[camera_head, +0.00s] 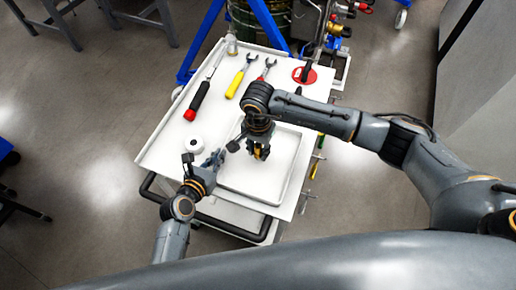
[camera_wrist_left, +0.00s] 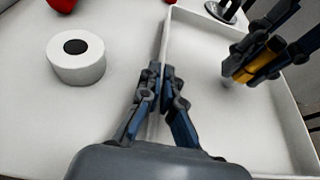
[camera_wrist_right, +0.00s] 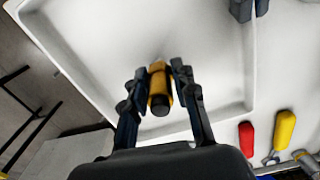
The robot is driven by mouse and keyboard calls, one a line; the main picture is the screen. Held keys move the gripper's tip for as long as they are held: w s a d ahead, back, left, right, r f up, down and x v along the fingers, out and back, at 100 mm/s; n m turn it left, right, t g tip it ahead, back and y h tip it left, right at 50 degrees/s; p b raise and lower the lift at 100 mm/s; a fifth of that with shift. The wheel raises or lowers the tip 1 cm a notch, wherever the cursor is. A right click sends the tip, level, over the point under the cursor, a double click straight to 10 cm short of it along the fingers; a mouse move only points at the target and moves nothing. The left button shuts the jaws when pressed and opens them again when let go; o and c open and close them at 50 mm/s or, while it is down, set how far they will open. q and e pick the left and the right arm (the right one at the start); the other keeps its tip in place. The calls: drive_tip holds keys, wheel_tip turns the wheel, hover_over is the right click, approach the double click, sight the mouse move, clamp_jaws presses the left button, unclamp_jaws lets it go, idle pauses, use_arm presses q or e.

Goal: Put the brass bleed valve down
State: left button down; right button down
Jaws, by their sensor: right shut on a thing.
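The brass bleed valve (camera_wrist_right: 158,82) is a small yellow-brass cylinder with a dark end, between the fingers of my right gripper (camera_wrist_right: 159,69). In the head view my right gripper (camera_head: 258,153) points down over the white tray (camera_head: 284,191). In the left wrist view the valve (camera_wrist_left: 252,68) is low over the tray floor; I cannot tell whether it touches.
A white tape-like roll (camera_head: 195,144) stands on the white cart top (camera_head: 165,149), left of the tray. The tray floor around the valve is clear.

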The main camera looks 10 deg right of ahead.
drive_tip(key=c, duration=1.1)
unclamp_jaws()
drive_tip(key=shift+f, duration=0.1)
drive_tip(key=shift+o, duration=0.2)
wheel_tip(320, 180, up, 12)
drive_tip(key=shift+r, duration=0.15)
use_arm(q)
drive_tip(key=c, duration=1.4)
unclamp_jaws()
drive_tip(key=shift+c, duration=0.2)
